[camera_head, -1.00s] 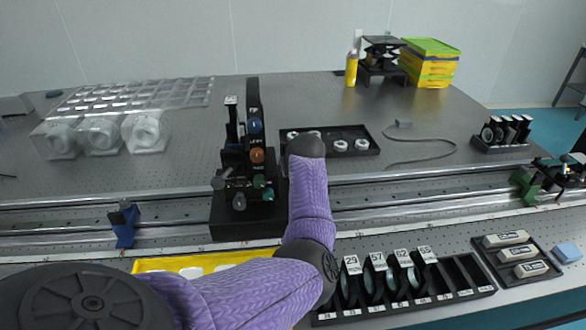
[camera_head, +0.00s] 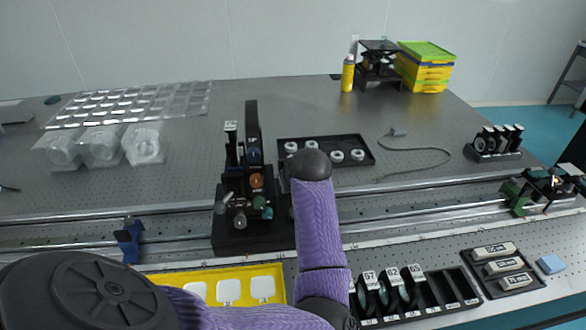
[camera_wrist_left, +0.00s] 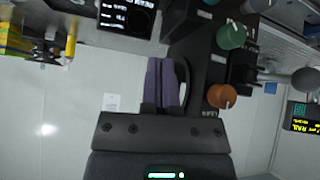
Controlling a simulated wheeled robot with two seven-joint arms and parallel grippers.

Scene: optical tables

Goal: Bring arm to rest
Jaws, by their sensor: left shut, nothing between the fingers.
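My left arm (camera_head: 320,220) comes in from the lower left of the head view, in purple sleeves with black joints. It bends upward, and its rounded black end stands in front of the black tray and beside the optical mount. The left gripper does not show in the head view. In the left wrist view the left gripper (camera_wrist_left: 166,62) is shut, its two purple fingers together with nothing between them. A black mount with green and orange knobs (camera_wrist_left: 222,96) is close at the right of the fingers. My right arm and gripper are not in view.
The black mount with coloured knobs (camera_head: 240,210) stands on the rail, left of my arm. A yellow tray (camera_head: 276,276) and a black slotted rack (camera_head: 440,300) lie in front. A black tray (camera_head: 362,142) with white rings lies behind. The table's back middle is clear.

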